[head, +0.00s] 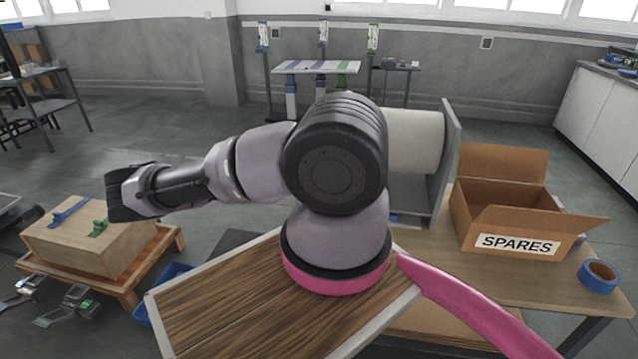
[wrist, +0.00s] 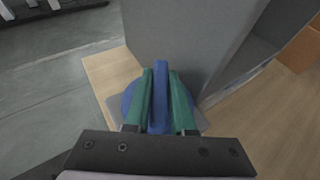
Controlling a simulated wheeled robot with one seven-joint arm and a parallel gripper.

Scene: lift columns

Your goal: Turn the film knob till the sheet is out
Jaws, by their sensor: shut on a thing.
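In the wrist view, my gripper (wrist: 162,76) has its two green fingers shut on the upright blue grip of the film knob (wrist: 161,105), one finger on each side. The knob's round blue base shows partly behind the fingers, close to a grey upright panel (wrist: 190,45). In the head view, a pale roll (head: 415,140) sits against a grey stand (head: 450,150) on the wooden table. A small blue part shows low on the stand's left side. My arm hides the gripper and most of the knob there. I cannot make out a loose sheet in either view.
An open cardboard box marked SPARES (head: 518,243) and a roll of blue tape (head: 599,276) stand on the table (head: 480,285) to the right. A wooden box (head: 75,243) with blue and green clips is at the left. Grey floor is open behind.

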